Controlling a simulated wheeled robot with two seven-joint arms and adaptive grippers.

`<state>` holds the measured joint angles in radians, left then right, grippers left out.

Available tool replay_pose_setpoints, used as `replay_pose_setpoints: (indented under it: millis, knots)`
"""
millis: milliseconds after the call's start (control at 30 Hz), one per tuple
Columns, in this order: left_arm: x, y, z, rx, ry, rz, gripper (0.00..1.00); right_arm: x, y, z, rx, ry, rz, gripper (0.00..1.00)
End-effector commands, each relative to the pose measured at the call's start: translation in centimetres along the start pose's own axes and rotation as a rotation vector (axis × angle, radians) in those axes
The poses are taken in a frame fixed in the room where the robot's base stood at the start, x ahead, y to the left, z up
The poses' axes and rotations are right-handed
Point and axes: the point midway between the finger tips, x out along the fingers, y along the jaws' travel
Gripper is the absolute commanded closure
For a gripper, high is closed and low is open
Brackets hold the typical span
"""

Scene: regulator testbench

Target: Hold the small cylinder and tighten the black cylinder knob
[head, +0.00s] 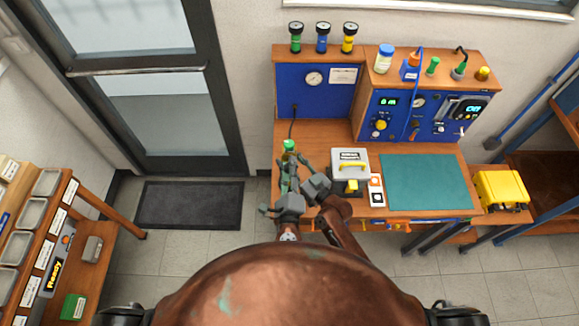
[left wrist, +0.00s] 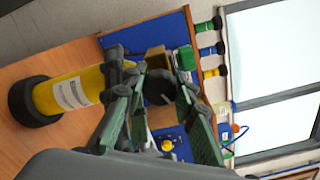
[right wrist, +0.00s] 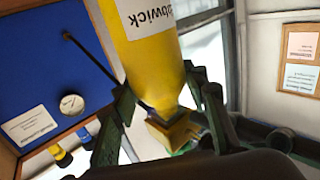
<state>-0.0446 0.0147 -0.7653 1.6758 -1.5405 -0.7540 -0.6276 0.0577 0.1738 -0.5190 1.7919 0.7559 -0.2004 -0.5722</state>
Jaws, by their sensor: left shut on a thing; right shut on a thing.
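The small yellow cylinder (left wrist: 70,94) has a white label and a black base. It shows large in the right wrist view (right wrist: 145,55). My right gripper (right wrist: 165,92) is shut around its yellow body near the brass fitting (right wrist: 172,130). The black knob (left wrist: 159,88) is at the fitting end of the cylinder. My left gripper (left wrist: 162,82) has its fingers on both sides of the knob and is shut on it. In the head view, my left gripper (head: 288,163) and right gripper (head: 306,172) are close together and hide most of the cylinder. A green part (head: 289,147) shows just beyond them.
A black hose (head: 292,128) runs from the blue panel (head: 330,95) to the green part. A grey case with a yellow handle (head: 350,158) stands close on the right. The teal mat (head: 427,182) is clear. The bench's left edge is near my grippers.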

Motion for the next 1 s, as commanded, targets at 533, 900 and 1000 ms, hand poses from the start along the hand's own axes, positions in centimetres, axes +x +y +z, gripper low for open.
replay_pose_setpoints:
  millis: [533, 900, 1000]
  knots:
    - [0.0, 0.0, -0.1, -0.001, 0.002, 0.0, 0.56, 0.0, -0.1, 0.0, 0.001, 0.0, -0.001, 1.0]
    - [-2.6, 0.1, -0.1, -0.002, 0.003, 0.001, 0.56, 0.0, -0.1, 0.0, 0.001, 0.0, -0.001, 1.0]
    - [-4.7, 0.2, -0.1, -0.002, 0.003, 0.003, 0.56, 0.0, -0.1, 0.0, 0.001, 0.0, -0.001, 1.0]
